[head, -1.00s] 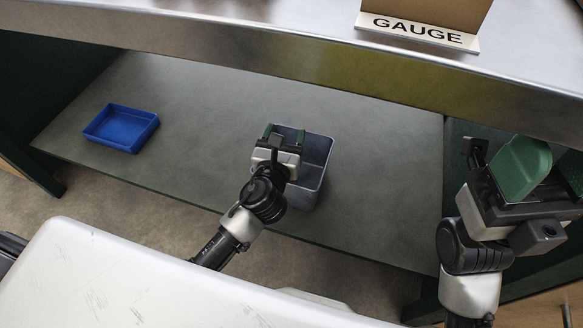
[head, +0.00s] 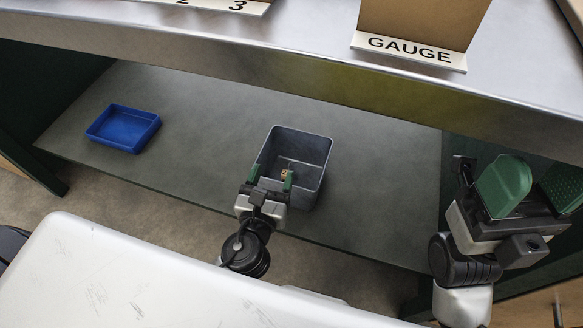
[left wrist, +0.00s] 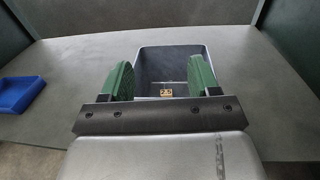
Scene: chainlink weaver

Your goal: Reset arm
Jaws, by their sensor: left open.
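My left gripper (head: 271,179) is open, its green fingers apart at the near edge of a grey bin (head: 318,146) on the lower shelf. In the left wrist view the fingers (left wrist: 160,82) frame the bin (left wrist: 172,53), with nothing held between them. A small tan piece with dark spots (head: 284,174) lies inside the bin; it also shows in the left wrist view (left wrist: 166,92). My right gripper (head: 530,187) is raised at the right, its green fingers spread with a gap between them.
A blue tray (head: 124,128) sits at the left of the lower shelf (head: 200,110). The metal worktop edge (head: 300,75) runs above the shelf. A GAUGE sign (head: 409,50) and a brown block (head: 420,18) stand on the worktop. The shelf between tray and bin is clear.

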